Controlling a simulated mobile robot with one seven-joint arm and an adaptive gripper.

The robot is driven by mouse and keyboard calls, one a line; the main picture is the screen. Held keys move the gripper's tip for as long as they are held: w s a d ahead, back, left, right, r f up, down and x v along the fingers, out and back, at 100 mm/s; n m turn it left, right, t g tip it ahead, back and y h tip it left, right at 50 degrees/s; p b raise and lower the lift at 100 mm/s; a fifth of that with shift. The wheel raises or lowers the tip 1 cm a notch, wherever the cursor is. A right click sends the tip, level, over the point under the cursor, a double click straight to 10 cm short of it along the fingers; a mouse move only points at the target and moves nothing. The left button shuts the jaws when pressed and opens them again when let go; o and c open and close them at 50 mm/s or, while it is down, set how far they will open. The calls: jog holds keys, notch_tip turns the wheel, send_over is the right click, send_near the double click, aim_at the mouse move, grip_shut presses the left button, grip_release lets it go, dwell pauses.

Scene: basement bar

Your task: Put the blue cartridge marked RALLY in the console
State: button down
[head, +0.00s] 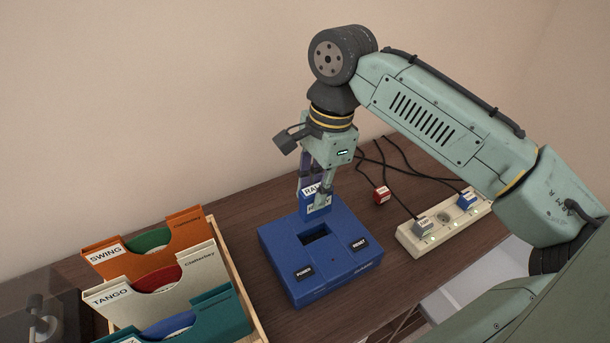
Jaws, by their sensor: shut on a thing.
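The blue cartridge (306,211) carries a white label reading "RALLY", partly covered by a finger. My gripper (318,187) points down and is shut on its upper part. The cartridge is upright and shows over the far part of the blue console (340,270). The console has a dark rectangular slot (320,245) in its top, and nothing is in the part of the slot that I see. The cartridge appears just behind the slot in the picture; I cannot tell its exact height or whether it touches the console.
A wooden crate (236,283) of record sleeves marked "SWING" and "TANGO" stands left of the console. A power strip (443,230) with plugs and black cables lies to the right, beside a red plug (382,196). A turntable-like device (40,312) is at lower left.

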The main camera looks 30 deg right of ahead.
aim_at(314, 217)
jog(key=shift+s+f+b, duration=0.2)
jog(key=shift+f+b, duration=0.25)
jog(key=shift+f, duration=0.25)
notch_tip(314, 217, down, 4)
jog(key=b, duration=0.3)
jog(key=shift+w+f+b, duration=0.1)
jog(key=shift+b, duration=0.2)
jog(key=shift+f, duration=0.8)
jog(key=shift+a, duration=0.1)
jog(key=shift+f, duration=0.65)
dwell(0.7)
jog(key=c, duration=1.4)
grip_release()
jog(key=shift+o, duration=0.2)
